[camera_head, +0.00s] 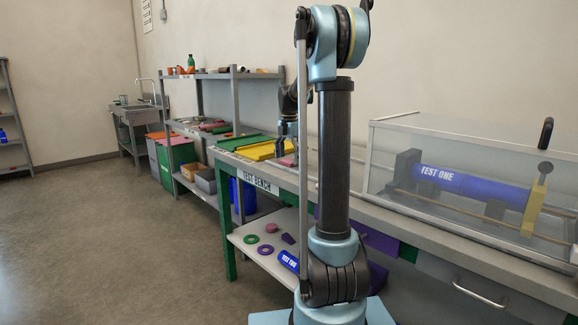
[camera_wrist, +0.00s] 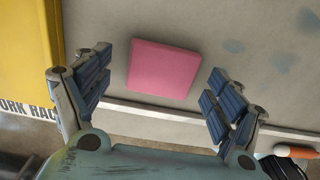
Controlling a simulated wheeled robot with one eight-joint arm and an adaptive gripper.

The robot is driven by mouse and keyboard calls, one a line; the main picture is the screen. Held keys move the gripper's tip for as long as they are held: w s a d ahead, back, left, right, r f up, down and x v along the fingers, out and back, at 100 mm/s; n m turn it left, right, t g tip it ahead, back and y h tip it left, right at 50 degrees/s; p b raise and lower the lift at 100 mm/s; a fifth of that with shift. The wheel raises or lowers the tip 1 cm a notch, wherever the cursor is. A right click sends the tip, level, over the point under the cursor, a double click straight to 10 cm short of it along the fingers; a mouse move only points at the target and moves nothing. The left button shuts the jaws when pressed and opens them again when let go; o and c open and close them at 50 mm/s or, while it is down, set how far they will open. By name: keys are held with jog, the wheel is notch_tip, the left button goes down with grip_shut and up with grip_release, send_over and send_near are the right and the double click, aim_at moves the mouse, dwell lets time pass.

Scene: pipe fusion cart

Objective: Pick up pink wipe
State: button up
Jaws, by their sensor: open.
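The pink wipe (camera_wrist: 163,68) is a flat square pad lying on the grey bench top. In the wrist view it lies between and just beyond the fingers of my gripper (camera_wrist: 158,82). The gripper is open and empty, with one blue-padded finger on each side. I cannot tell how high the fingers are above the bench. In the head view a small part of the pink wipe (camera_head: 287,161) shows at the bench's front edge, below my gripper (camera_head: 289,148); my arm hides the area to the right.
A yellow tray (camera_wrist: 22,50) lies left of the wipe in the wrist view. An orange-and-white item (camera_wrist: 295,151) is at the lower right. In the head view, a clear case (camera_head: 400,165) covers a blue pipe (camera_head: 470,189) on the right. The floor at left is clear.

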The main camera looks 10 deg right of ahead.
aim_at(289, 160)
jog(key=shift+f, duration=0.15)
jog(key=c, duration=0.9)
jog(key=shift+c, duration=0.2)
notch_tip(289, 160, up, 10)
jog(key=shift+c, duration=0.4)
